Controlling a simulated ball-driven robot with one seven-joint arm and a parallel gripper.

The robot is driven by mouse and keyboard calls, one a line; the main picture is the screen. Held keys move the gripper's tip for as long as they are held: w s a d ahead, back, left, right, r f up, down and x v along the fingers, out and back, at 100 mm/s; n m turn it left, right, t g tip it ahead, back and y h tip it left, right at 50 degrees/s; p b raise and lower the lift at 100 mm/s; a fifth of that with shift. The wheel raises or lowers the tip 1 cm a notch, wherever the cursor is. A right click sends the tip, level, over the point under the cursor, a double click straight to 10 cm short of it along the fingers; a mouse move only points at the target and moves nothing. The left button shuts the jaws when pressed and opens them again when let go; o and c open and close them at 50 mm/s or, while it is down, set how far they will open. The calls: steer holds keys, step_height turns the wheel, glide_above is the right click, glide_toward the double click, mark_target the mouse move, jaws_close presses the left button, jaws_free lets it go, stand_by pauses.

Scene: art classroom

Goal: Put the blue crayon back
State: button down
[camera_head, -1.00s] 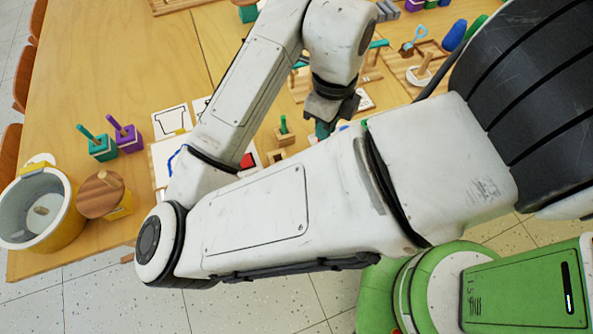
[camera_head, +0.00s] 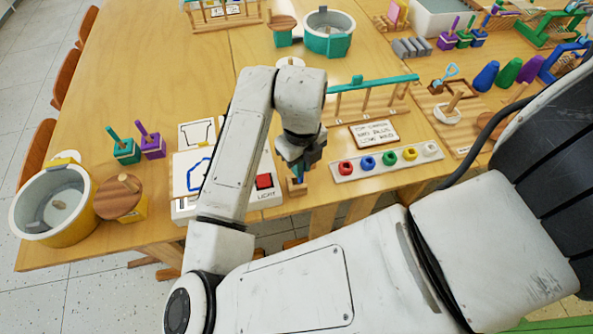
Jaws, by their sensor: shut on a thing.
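My gripper (camera_head: 300,160) points down near the front edge of the table, right of the light box. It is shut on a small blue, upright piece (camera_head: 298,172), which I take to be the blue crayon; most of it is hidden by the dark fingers. A small wooden block (camera_head: 297,188) stands directly below it at the table edge. I cannot tell whether the crayon's lower end is in the block or just above it.
The light box with a red button (camera_head: 264,181) is left of my gripper. A white strip with several coloured paint pots (camera_head: 388,161) lies to the right. A lettered card (camera_head: 374,134) and a wooden rack with a teal bar (camera_head: 372,84) stand behind. Open tabletop lies at back left.

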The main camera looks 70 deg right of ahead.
steer(key=shift+w+f, duration=0.2)
steer(key=shift+f, duration=0.55)
steer(key=shift+w+f, duration=0.2)
steer(key=shift+f, duration=0.5)
steer(key=shift+w+f, duration=0.2)
steer(key=shift+f, duration=0.55)
steer(key=shift+f, duration=0.2)
steer(key=c, duration=1.1)
jaws_free()
steer(key=shift+c, duration=0.2)
steer(key=shift+r, duration=0.15)
step_height(320, 180, up, 12)
steer(key=shift+r, duration=0.1)
